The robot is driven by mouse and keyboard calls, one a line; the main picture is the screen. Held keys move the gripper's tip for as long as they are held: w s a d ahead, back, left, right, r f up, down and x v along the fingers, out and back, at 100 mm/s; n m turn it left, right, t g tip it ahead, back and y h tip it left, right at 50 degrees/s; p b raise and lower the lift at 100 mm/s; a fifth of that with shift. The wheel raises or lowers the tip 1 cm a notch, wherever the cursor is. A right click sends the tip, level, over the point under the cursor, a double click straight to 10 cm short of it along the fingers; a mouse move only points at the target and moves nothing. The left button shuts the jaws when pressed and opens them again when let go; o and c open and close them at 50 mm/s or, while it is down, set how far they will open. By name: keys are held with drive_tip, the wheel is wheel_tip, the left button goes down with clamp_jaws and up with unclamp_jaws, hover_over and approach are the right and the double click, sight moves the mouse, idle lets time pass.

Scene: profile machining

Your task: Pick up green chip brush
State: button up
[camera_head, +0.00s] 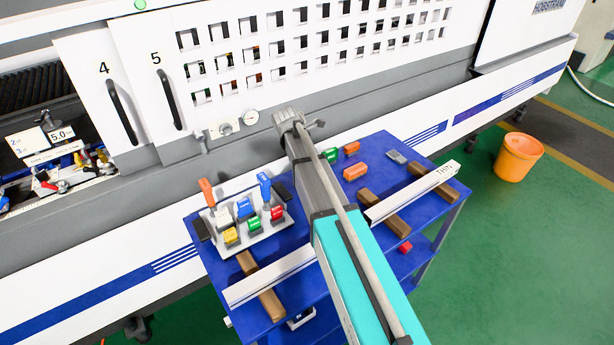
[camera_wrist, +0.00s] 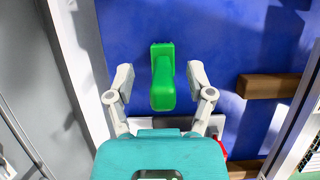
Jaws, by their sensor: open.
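The green chip brush (camera_wrist: 162,78) shows in the wrist view against the blue table top, with its long end toward my gripper. My gripper (camera_wrist: 158,76) is open, with one finger on each side of the brush. A gap shows on both sides, and I cannot tell the height between fingers and brush. In the head view a small green thing (camera_head: 331,155) lies on the blue table just right of my arm; I cannot tell whether it is the same brush. My gripper's fingers are not discernible in the head view.
A light tray (camera_head: 270,236) holds several coloured pieces on the blue table (camera_head: 297,208). Orange pieces (camera_head: 355,171) lie right of my arm. Wooden blocks (camera_head: 384,211) and white profiles (camera_head: 411,192) lie across the table. The white machine (camera_head: 225,75) stands close behind. An orange bucket (camera_head: 518,157) stands right.

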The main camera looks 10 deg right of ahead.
clamp_jaws()
drive_tip(key=shift+r, duration=0.15)
idle(0.4)
wheel_tip(320, 180, up, 10)
drive_tip(key=p, duration=1)
idle(0.6)
wheel_tip(320, 180, up, 10)
drive_tip(key=s+m+g+p, duration=0.1)
drive_tip(key=s+m+p, duration=0.1)
drive_tip(key=p, duration=0.8)
drive_tip(key=shift+s+a+r+p, duration=0.15)
drive_tip(key=shift+s+a+p, duration=0.1)
drive_tip(key=shift+s+p, duration=0.1)
